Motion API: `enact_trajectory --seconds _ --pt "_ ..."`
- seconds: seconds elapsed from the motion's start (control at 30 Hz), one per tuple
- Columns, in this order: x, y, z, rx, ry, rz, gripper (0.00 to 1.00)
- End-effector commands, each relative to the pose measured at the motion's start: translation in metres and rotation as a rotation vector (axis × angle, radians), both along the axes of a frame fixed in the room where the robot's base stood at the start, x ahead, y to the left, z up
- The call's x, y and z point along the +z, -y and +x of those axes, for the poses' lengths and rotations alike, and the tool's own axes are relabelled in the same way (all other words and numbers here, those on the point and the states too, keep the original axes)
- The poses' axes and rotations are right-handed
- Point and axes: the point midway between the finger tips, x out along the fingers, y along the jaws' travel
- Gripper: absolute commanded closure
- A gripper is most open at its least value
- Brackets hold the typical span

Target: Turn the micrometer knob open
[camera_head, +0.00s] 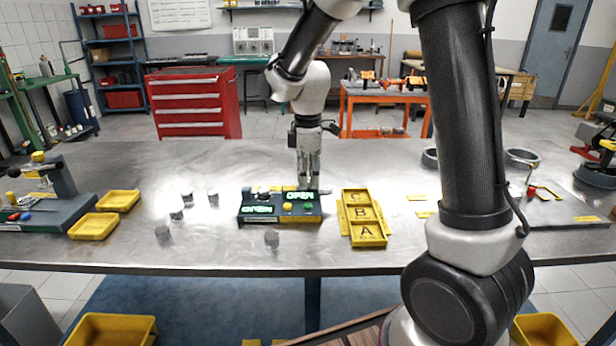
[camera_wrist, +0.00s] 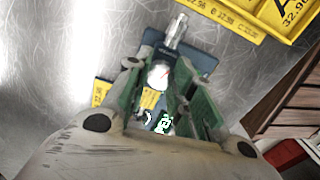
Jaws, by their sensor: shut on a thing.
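The micrometer shows in the wrist view as a silver barrel (camera_wrist: 176,32) on a dark blue-grey base (camera_wrist: 203,62). Its pale round knob end (camera_wrist: 158,76) lies between my fingers. My gripper (camera_wrist: 157,73) is shut on the micrometer knob; the exact finger contact is partly hidden. The micrometer itself is mostly hidden there by my fingers and the console.
A yellow tray marked A, B, C (camera_head: 367,241) stands just right of the console. Several small grey cylinders (camera_head: 187,199) stand to the left. Yellow bins (camera_head: 94,227) and a fixture (camera_head: 50,205) are at far left.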

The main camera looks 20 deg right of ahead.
Motion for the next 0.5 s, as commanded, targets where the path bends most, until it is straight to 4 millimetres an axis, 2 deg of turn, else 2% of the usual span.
enact_trajectory --seconds 0.5 --pt "0.0003 0.0001 0.0006 -0.490 0.001 0.000 1.00"
